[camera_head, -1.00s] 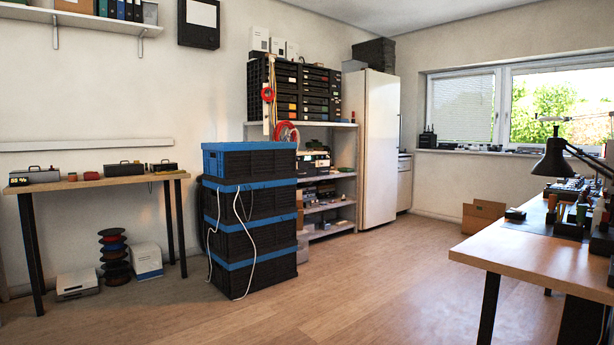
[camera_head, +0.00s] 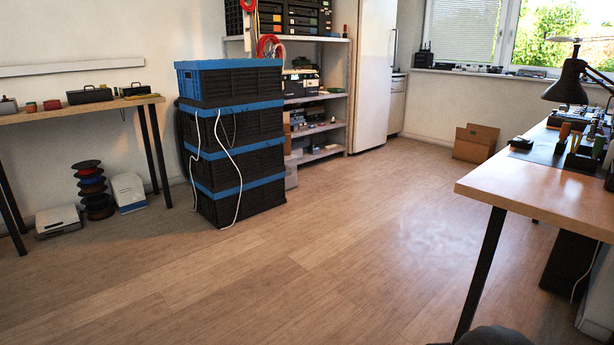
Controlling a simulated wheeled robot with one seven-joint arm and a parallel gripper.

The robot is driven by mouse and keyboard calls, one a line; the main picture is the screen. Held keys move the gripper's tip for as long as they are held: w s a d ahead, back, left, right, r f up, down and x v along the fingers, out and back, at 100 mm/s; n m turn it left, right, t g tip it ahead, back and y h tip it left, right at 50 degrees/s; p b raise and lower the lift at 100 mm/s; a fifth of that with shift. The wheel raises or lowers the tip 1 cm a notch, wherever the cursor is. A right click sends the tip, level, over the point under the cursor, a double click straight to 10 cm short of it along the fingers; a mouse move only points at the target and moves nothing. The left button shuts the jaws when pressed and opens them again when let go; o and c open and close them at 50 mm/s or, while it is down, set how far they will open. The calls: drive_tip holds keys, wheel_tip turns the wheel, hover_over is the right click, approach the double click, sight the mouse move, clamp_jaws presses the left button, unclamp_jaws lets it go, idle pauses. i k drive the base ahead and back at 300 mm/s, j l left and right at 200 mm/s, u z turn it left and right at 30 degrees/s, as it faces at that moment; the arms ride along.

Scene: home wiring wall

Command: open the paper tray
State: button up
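I cannot clearly make out a paper tray. A white and grey box-like device (camera_head: 58,220), possibly a printer, stands on the floor under the left table. A dark and light device (camera_head: 301,83), which could also be a printer, sits on the shelf rack behind the stacked crates; the crates hide part of it. Both are too small to show a tray front. My gripper is not in view. A dark rounded shape at the bottom edge may be part of me, but I cannot tell.
Stacked black and blue crates (camera_head: 240,177) with white cables stand left of centre. A wooden workbench (camera_head: 535,185) with a black lamp (camera_head: 568,82) is at the right. The wooden floor (camera_head: 330,245) between is clear.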

sight(287, 93)
drive_tip(key=i, duration=4)
drive_tip(key=i+j, duration=0.1)
drive_tip(key=i, duration=1.9)
drive_tip(key=i+z, duration=0.2)
drive_tip(key=i, duration=0.55)
